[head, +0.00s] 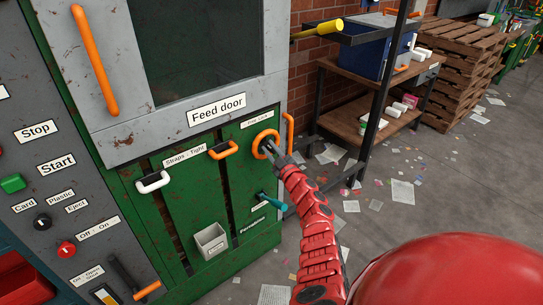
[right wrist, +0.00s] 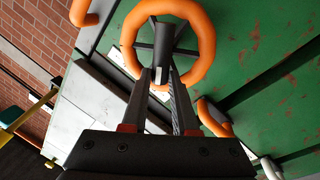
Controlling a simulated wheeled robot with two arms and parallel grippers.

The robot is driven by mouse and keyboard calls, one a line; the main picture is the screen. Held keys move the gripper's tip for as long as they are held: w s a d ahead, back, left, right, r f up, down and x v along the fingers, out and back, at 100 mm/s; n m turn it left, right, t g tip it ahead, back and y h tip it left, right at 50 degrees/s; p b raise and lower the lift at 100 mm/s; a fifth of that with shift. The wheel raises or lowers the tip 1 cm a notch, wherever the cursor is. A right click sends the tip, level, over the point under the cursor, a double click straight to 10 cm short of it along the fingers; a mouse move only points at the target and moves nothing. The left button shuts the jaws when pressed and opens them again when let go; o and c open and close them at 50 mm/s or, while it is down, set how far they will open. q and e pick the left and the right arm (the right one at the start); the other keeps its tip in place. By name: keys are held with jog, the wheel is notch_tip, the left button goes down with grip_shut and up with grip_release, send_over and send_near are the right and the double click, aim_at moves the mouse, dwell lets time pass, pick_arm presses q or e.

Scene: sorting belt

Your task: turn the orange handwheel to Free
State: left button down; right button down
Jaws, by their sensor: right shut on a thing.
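The orange handwheel (head: 257,139) is mounted on the green lower panel of the machine, under a small white label (head: 257,118) whose words are too small to read surely. My right gripper (head: 269,149) reaches it from the front right. In the right wrist view the handwheel (right wrist: 127,45) is an orange ring with a dark spoke or hub part across its middle. The fingers of my right gripper (right wrist: 163,72) are shut on that middle part, inside the ring. The wheel's pointer position cannot be told. My left gripper is not in view.
An orange handle (head: 290,134) stands just right of the wheel. Another orange handle (head: 223,150), a white handle (head: 153,182) and a teal lever (head: 271,201) are on the same panel. A shelf (head: 341,125) and stacked pallets (head: 447,75) stand behind. Papers litter the floor.

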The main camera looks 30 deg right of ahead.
jog(key=shift+a+f+n+t+y+b, duration=0.15)
jog(key=shift+f+n+y+b, duration=0.35)
jog(key=shift+n+b, duration=1.8)
jog(key=shift+a+f+n+t+y+b, duration=0.1)
jog(key=shift+f+n+t+y+b, duration=0.4)
jog(key=shift+n+b, duration=1.8)
jog(key=shift+a+f+n+g+y+b, duration=0.25)
jog(key=shift+n+y+b, duration=0.45)
jog(key=shift+n+b, duration=1.55)
jog(key=shift+d, duration=0.1)
jog(key=c, duration=0.7)
grip_release()
jog(key=shift+s, duration=0.1)
jog(key=v, duration=1.7)
jog(key=shift+s+f, duration=0.1)
jog(key=shift+f, duration=0.05)
